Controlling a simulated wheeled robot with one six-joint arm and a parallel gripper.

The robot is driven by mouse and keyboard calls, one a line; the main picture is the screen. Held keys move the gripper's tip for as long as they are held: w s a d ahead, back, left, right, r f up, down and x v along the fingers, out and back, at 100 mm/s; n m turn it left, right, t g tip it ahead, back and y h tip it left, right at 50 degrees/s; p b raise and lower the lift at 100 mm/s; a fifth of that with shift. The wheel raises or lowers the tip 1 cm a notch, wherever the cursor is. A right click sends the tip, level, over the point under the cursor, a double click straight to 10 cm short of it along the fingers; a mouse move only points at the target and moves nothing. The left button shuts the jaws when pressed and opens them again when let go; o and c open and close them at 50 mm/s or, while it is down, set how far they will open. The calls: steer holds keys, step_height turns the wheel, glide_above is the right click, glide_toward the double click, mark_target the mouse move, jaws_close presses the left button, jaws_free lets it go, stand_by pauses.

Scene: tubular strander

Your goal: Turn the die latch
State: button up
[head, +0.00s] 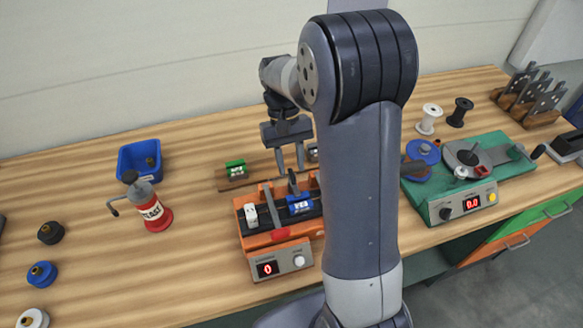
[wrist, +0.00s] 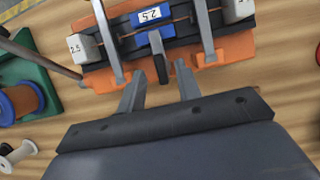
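The die latch appears to be a short dark lever (head: 293,184) standing behind the blue die block (head: 299,204) on the orange die machine (head: 248,236). My gripper (head: 290,168) points down just behind and above the lever in the head view. My gripper's two fingers (wrist: 161,78) are apart, one on each side of the lever, with nothing held. I cannot tell whether a finger touches the lever. My arm hides the machine's right end.
A white block (head: 251,215) sits left of the blue one. Behind the machine lies a green block (head: 236,168) on a strip. A green machine (head: 440,208) with spools is right.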

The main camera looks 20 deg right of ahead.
steer(key=v, duration=0.8)
steer(key=shift+r, duration=0.4)
steer(key=shift+f, duration=0.15)
steer(key=x, duration=1)
steer(key=shift+f, duration=0.35)
steer(key=shift+r, duration=0.1)
